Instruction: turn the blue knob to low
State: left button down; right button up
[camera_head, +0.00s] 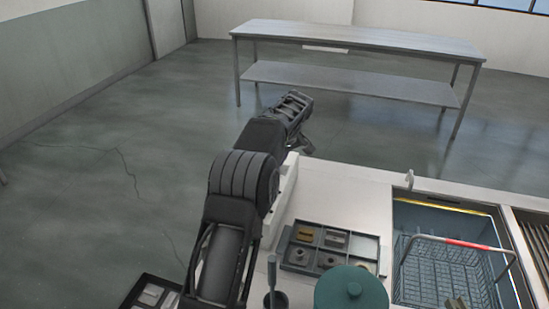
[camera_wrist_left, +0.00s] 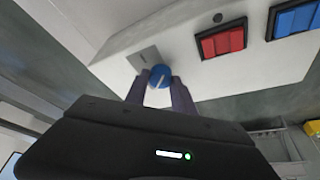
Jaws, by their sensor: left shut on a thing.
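The blue knob (camera_wrist_left: 160,76) sits on a pale panel (camera_wrist_left: 180,45) in the left wrist view, with a white pointer line on its face. My left gripper (camera_wrist_left: 159,90) is shut on the knob, one finger on each side of it. The pointer runs slightly slanted, from lower left to upper right in that view. A small grey plate (camera_wrist_left: 143,58) lies beside the knob; I cannot read any marking on it. In the head view my left arm reaches over the counter's far left corner, and the knob is hidden there. My right gripper is not in view.
Red (camera_wrist_left: 222,40) and blue (camera_wrist_left: 296,18) switches sit on the same panel. The counter holds a divided parts tray (camera_head: 331,229), a teal lid (camera_head: 350,291) and a tank with a wire basket (camera_head: 447,268). A metal table (camera_head: 355,36) stands beyond clear floor.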

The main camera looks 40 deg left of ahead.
pick_arm(q)
jog(key=shift+w+n+g+p, duration=0.1)
jog(key=shift+n+g+p, duration=0.5)
jog(key=shift+n+p, duration=0.9)
jog(key=c, duration=1.1)
grip_release()
jog(key=shift+o, duration=0.2)
jog(key=shift+d+r+b, duration=0.25)
jog(key=shift+r+b, duration=0.1)
jog(key=shift+r, duration=0.15)
jog(key=v, duration=0.6)
jog(key=shift+d+r, duration=0.2)
jog(key=shift+r, duration=0.1)
